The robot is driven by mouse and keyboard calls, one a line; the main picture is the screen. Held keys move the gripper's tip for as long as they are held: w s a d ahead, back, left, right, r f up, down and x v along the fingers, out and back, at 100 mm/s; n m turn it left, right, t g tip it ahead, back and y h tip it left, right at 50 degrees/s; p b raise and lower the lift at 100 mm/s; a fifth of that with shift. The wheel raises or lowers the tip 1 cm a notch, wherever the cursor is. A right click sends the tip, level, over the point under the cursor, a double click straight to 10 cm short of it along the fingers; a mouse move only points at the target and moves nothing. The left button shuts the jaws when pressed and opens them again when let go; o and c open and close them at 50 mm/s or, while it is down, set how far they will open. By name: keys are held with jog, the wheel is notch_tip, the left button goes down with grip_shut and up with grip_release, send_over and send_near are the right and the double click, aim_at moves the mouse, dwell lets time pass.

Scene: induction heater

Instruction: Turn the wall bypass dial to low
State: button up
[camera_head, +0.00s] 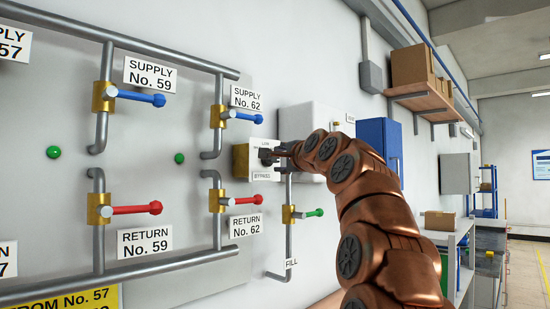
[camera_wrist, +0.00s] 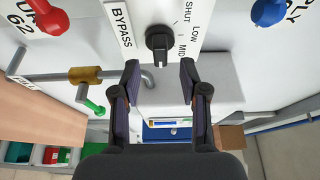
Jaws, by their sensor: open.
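The bypass dial is a black knob (camera_wrist: 158,42) on a white plate (camera_wrist: 120,20), which carries the words BYPASS, SHUT, LOW and MID. In the head view the dial (camera_head: 265,156) is on the front of a brass-coloured box on the wall, right of the No. 62 valves. Which mark the knob points to, I cannot tell for sure. My gripper (camera_wrist: 160,74) is open and empty, its two fingertips just short of the knob, one to each side of its line. In the head view my gripper (camera_head: 283,152) partly overlaps the dial plate.
Blue-handled supply valves (camera_head: 243,116) and red-handled return valves (camera_head: 236,201) are left of the dial. A green-handled fill valve (camera_head: 303,214) is below it. A white wall box (camera_head: 300,117) stands out behind my gripper. A blue cabinet (camera_head: 380,140) is farther right.

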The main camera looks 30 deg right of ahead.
aim_at(274, 159)
jog(key=w, duration=0.1)
jog(key=w+p, duration=0.1)
jog(key=w, duration=0.2)
jog(key=shift+d+r, duration=0.15)
jog(key=shift+d, duration=0.2)
jog(key=shift+w+p, duration=0.35)
jog(key=shift+w, duration=0.05)
jog(key=shift+s, duration=0.15)
grip_shut()
